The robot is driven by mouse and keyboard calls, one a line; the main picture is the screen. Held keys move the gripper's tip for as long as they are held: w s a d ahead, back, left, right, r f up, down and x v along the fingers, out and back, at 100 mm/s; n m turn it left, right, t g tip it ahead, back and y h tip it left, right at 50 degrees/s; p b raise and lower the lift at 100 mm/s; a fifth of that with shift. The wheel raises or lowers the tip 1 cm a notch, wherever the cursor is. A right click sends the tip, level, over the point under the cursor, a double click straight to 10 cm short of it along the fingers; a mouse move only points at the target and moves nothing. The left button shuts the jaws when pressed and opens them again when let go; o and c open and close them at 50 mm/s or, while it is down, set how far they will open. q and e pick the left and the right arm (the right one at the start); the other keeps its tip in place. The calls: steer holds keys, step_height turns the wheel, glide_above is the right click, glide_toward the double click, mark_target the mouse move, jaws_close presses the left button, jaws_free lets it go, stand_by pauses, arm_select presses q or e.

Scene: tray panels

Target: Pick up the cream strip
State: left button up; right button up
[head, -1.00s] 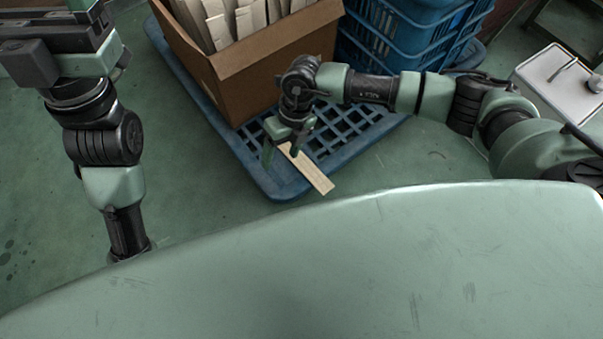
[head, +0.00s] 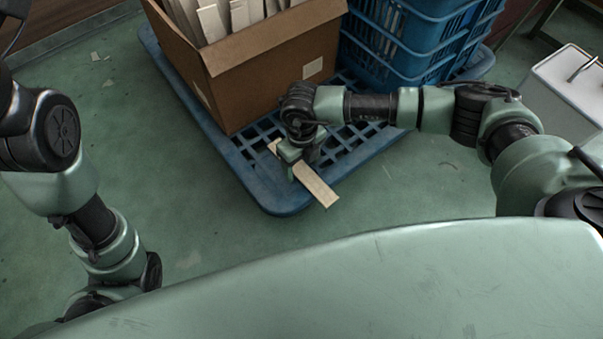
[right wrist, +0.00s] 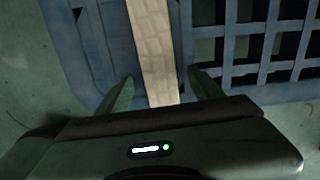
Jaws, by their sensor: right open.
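The cream strip (head: 319,188) is a long, flat, pale piece lying across the front corner of the blue pallet (head: 262,187). Its near end sticks out past the pallet edge in the head view. My right gripper (head: 301,168) is low over the strip and hides part of its middle. In the right wrist view the strip (right wrist: 153,45) runs up between the two open fingers of the right gripper (right wrist: 161,92), with a gap on each side. My left arm shows at the left of the head view, but its gripper is out of the picture.
A cardboard box (head: 262,85) with several pale panels stands on the pallet behind the right gripper. Blue stacked crates (head: 395,50) stand to its right. A light grey case (head: 570,85) is at the far right.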

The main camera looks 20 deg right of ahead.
steer(key=shift+f, duration=0.2)
steer(key=c, duration=1.4)
steer(key=shift+c, duration=0.2)
